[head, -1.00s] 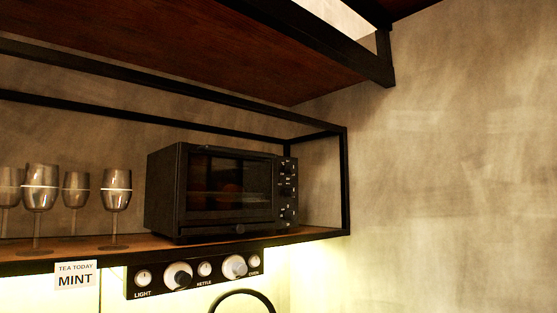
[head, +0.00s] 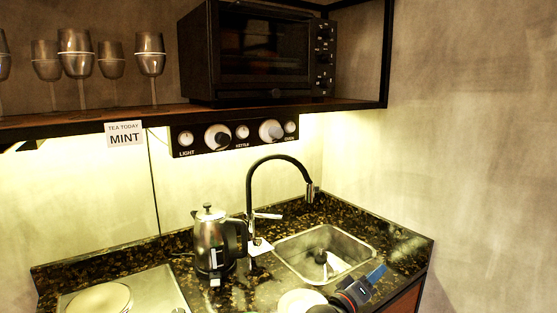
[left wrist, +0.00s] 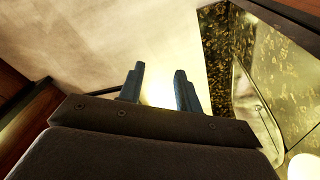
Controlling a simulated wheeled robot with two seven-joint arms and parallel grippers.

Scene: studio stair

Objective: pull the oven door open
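The black toaster oven (head: 190,60) stands on the upper shelf, its top cut off by the picture edge. Its dark glass door (head: 265,48) looks shut. Knobs line the panel at its right. My left gripper (head: 378,272) is low in the head view, over the counter's right end by the sink, well below and apart from the oven. In the left wrist view its two blue fingers (left wrist: 160,85) stand apart with nothing between them. My right gripper is not in view.
Wine glasses (head: 76,52) stand left of the oven on the shelf (head: 60,127). Below are a knob panel (head: 243,133), a tall black faucet (head: 250,190), a kettle (head: 207,240) and a sink (head: 345,240). The wall side at right is clear.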

